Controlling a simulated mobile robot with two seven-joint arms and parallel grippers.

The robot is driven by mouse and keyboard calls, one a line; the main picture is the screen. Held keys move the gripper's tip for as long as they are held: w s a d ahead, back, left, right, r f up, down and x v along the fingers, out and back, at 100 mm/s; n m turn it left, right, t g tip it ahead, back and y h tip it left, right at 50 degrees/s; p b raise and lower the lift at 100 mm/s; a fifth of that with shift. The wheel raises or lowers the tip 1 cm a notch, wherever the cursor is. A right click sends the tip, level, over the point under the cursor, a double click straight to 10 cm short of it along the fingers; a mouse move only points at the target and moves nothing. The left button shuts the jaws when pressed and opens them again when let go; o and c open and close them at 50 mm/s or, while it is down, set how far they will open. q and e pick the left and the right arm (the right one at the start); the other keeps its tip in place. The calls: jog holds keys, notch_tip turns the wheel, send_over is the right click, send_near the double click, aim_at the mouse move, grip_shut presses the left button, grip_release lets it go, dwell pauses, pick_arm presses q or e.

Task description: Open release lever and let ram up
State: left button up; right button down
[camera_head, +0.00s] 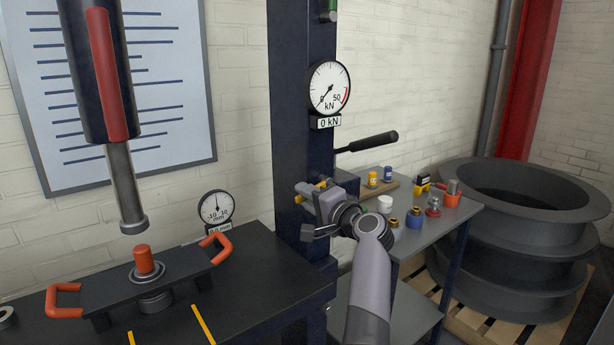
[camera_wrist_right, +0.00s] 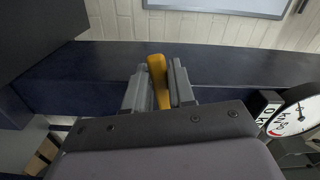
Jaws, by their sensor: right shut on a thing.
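The release lever is a small yellow handle (camera_wrist_right: 158,80), and in the head view a bit of yellow (camera_head: 322,184) shows at the dark press column. My right gripper (camera_head: 308,204) is at the column. In the right wrist view my right gripper (camera_wrist_right: 160,92) is shut on the yellow lever, which stands between its two grey fingers. The ram (camera_head: 125,185) is a grey rod below a dark cylinder with a red stripe. Its foot hangs a little above the orange peg (camera_head: 145,262) on the black plate. My left gripper is not in view.
A force gauge (camera_head: 328,88) on the column reads 0 kN. A black-handled lever (camera_head: 370,142) sticks out right of the column. A side table (camera_head: 445,222) holds jars and small tools. Large dark rings (camera_head: 520,270) stack on a pallet. The plate has orange handles (camera_head: 62,302).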

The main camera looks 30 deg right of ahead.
jog(key=shift+r+m, duration=0.75)
jog(key=shift+m, duration=0.35)
jog(key=c, duration=0.9)
grip_release()
jog(key=shift+f, duration=0.1)
jog(key=shift+s, duration=0.1)
jog(key=shift+s, duration=0.95)
jog(key=s, duration=0.6)
jog(key=shift+d, duration=0.25)
